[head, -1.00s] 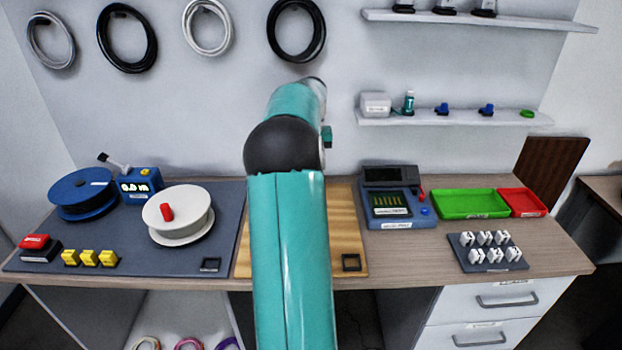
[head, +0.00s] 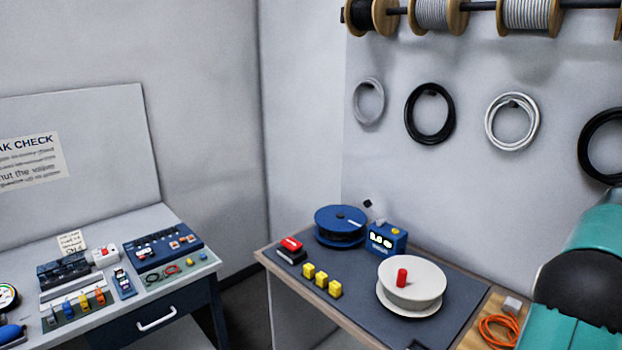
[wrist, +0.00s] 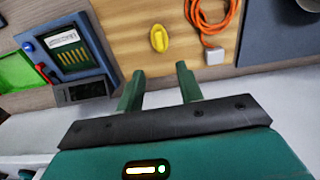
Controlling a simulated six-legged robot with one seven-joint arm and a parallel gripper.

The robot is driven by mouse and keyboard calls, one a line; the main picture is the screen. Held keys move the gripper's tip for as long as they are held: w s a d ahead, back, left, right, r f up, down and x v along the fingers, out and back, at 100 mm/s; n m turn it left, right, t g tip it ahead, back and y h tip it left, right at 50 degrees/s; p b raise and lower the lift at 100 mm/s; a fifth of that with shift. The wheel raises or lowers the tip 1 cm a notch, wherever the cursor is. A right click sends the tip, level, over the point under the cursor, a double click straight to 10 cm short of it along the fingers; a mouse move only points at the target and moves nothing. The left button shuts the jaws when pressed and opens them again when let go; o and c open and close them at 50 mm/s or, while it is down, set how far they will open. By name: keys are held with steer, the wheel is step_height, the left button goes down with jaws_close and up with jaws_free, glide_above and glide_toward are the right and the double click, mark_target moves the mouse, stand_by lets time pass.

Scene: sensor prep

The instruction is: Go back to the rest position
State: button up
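My gripper (wrist: 158,88) shows in the wrist view with its two green fingers apart and nothing between them. It hangs over the bench near the wooden mat (wrist: 140,25). A yellow piece (wrist: 159,38) lies on that mat beyond the fingertips, apart from them. An orange coiled cable (wrist: 212,22) with a white block (wrist: 214,56) lies beside it. In the head view my teal arm fills the lower right corner, and my gripper is out of that view. The orange cable also shows there (head: 498,330).
The bench holds a white spool (head: 411,285), a blue spool (head: 340,225), a blue meter (head: 386,238) and several yellow blocks (head: 321,279). A second bench (head: 110,260) with instruments stands at the left. A blue-grey device (wrist: 68,55) and green tray (wrist: 15,72) show in the wrist view.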

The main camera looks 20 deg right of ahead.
steer(key=w+a+r+n+t, duration=0.1)
steer(key=w+a+r, duration=0.15)
steer(key=a, duration=0.45)
steer(key=w+a+r+n, duration=0.2)
steer(key=w+a, duration=0.2)
steer(key=a, duration=0.3)
steer(key=w+a+r+n+t, duration=0.1)
steer(key=w+a+r, duration=0.2)
steer(key=a, duration=0.4)
steer(key=a+n+t, duration=0.1)
steer(key=a+n, duration=0.2)
steer(key=a, duration=1.5)
steer(key=s+a+f+n+t, duration=0.1)
steer(key=s+a+f, duration=0.1)
steer(key=a, duration=0.4)
steer(key=s+a+f+n, duration=0.1)
steer(key=s+a+n, duration=0.1)
steer(key=s+a, duration=0.3)
steer(key=s+a+f+n+t, duration=0.1)
steer(key=s+a+f+n, duration=0.1)
steer(key=a, duration=0.6)
steer(key=shift+s+f+t, duration=0.3)
steer(key=shift+s, duration=0.4)
steer(key=shift+d, duration=0.25)
